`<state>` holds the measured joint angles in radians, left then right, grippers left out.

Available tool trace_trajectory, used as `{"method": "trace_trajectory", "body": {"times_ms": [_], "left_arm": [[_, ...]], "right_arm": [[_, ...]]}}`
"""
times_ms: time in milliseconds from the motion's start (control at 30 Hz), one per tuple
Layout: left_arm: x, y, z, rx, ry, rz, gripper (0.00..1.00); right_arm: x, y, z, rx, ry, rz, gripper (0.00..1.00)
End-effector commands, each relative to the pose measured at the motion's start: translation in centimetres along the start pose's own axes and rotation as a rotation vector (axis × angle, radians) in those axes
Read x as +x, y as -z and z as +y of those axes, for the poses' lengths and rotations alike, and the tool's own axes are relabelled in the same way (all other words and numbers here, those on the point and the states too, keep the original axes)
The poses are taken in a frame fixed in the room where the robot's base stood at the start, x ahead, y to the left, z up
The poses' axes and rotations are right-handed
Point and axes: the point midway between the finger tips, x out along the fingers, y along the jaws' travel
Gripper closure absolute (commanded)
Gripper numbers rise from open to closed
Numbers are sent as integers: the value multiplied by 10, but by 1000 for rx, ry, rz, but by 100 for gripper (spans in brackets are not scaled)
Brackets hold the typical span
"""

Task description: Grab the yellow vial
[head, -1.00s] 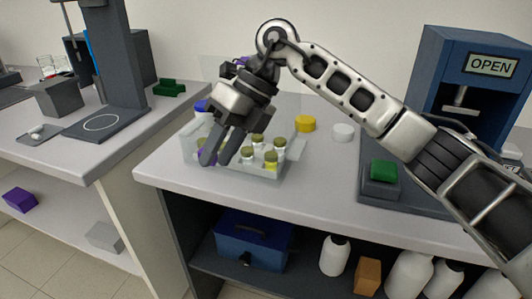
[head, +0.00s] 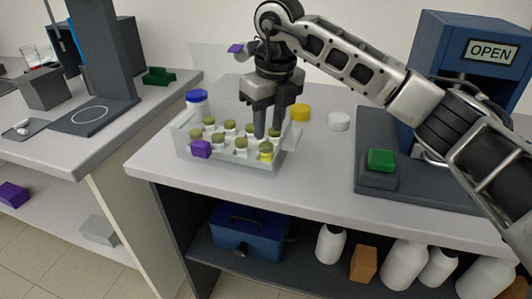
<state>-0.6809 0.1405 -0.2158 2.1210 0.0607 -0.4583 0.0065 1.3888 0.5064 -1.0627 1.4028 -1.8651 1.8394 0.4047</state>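The yellow vial (head: 265,156) stands at the front right of a clear open box (head: 187,150), with an olive cap and yellow contents. Several other olive-capped vials with pale contents stand in rows beside it. My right gripper (head: 267,136) points down over the right part of the box, just above and behind the yellow vial's cap. Its two fingers are apart, with nothing visible between them, and partly hide vials behind. I cannot tell whether they touch any vial. My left gripper is not in view.
A yellow disc (head: 300,112) and a white disc (head: 339,121) lie to the right. A blue machine (head: 468,65) marked OPEN stands far right; the counter's front is clear.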

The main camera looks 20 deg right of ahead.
Motion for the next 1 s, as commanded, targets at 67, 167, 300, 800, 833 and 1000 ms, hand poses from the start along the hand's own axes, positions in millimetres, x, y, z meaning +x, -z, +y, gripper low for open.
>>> {"method": "trace_trajectory", "body": {"times_ms": [67,167,300,800,833,1000], "left_arm": [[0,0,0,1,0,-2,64],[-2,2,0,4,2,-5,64],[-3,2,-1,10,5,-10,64],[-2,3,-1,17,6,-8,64],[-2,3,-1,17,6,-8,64],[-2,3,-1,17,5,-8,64]], "right_arm": [[5,0,0,0,0,2,68],[17,-1,-1,1,-1,3,68],[39,-2,-1,1,-2,4,68],[53,-3,-1,0,0,0,96],[53,-3,-1,0,0,-1,96],[53,-3,-1,0,-1,-1,96]]}}
